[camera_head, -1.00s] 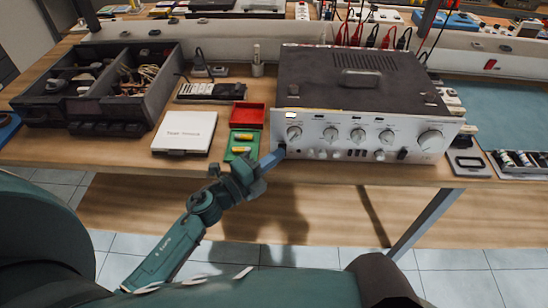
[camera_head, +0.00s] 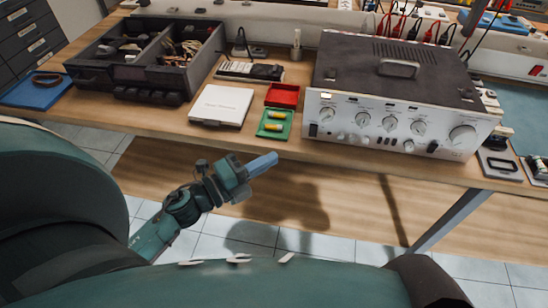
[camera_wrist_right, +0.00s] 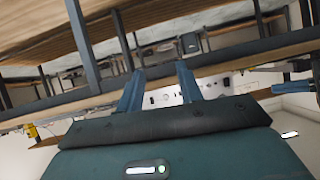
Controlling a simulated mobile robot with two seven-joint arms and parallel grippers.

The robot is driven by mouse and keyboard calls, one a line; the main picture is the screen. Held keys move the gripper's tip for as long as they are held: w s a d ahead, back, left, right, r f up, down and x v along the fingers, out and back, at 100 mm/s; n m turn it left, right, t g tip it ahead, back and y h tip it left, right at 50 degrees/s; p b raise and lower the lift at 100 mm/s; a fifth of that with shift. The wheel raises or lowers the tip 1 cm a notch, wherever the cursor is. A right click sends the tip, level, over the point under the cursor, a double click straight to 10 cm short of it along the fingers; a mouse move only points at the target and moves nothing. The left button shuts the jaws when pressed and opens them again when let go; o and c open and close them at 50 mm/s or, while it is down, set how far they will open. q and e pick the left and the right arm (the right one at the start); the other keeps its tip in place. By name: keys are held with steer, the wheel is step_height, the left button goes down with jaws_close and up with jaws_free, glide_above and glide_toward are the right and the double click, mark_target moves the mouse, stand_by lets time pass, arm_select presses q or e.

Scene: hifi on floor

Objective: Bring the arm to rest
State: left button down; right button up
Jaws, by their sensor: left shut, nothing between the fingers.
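My left gripper (camera_head: 262,165) is in the middle of the head view, in front of the bench's front edge. Its blue fingers are shut with nothing between them, and they point up and right. The silver and black hifi amplifier (camera_head: 388,120) stands on the bench to the right of the fingertips, which are apart from it. A small window at the top left of its front glows pale yellow. My right gripper (camera_wrist_right: 158,72) shows only in the right wrist view. Its two blue fingers are spread apart and empty.
The wooden bench (camera_head: 180,122) carries a dark divided tray (camera_head: 150,75), a white box (camera_head: 222,105), a red tray (camera_head: 283,95) and a green tray (camera_head: 273,125) holding yellow cylinders. A slanting metal bench leg (camera_head: 447,222) stands at the right. Tiled floor shows below.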

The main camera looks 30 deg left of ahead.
steer(key=shift+r, duration=0.15)
stand_by(0.3)
arm_select(q)
steer(key=s+d+f+n+g+y+p, duration=0.4)
steer(key=s+d+f+n, duration=0.3)
steer(key=n, duration=1.4)
steer(key=s+f+g+y, duration=0.1)
steer(key=s+f, duration=0.1)
steer(key=s, duration=0.1)
steer(key=shift+y+p, duration=0.4)
arm_select(e)
steer(key=shift+s+d+r+g+h, duration=0.3)
steer(key=shift+d+r+h, duration=0.15)
steer(key=shift+d, duration=0.25)
arm_select(q)
steer(key=shift+f, duration=0.1)
